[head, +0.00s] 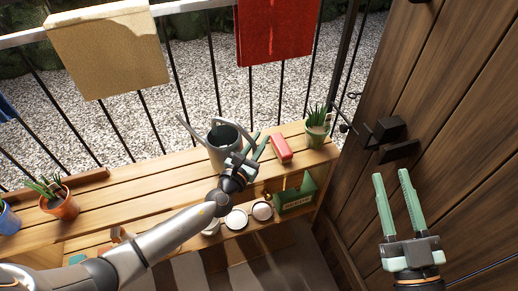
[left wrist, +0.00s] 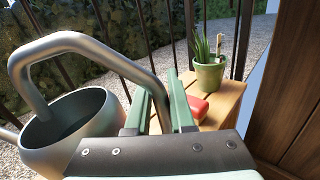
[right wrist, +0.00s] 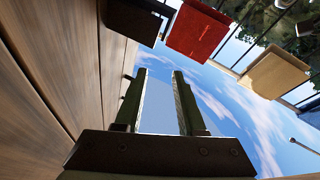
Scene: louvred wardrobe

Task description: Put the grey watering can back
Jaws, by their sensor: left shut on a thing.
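The grey watering can (head: 219,150) is at the wooden bench's top, near its back edge, with its spout pointing to the upper left. I cannot tell whether it touches the bench. My left gripper (head: 252,147) is shut on the can's handle; in the left wrist view the can (left wrist: 72,125) is at the left and its curved handle runs between the green fingers (left wrist: 166,105). My right gripper (head: 393,200) is open and empty, raised in front of the wooden door. In the right wrist view its fingers (right wrist: 160,95) stand apart with only sky between them.
On the bench (head: 130,188), a red object (head: 281,148) and a green potted plant (head: 317,127) stand right of the can. Terracotta pot (head: 60,203) is at left. A lower shelf holds a green box (head: 295,196) and round items. Railing behind; wooden door (head: 450,110) at right.

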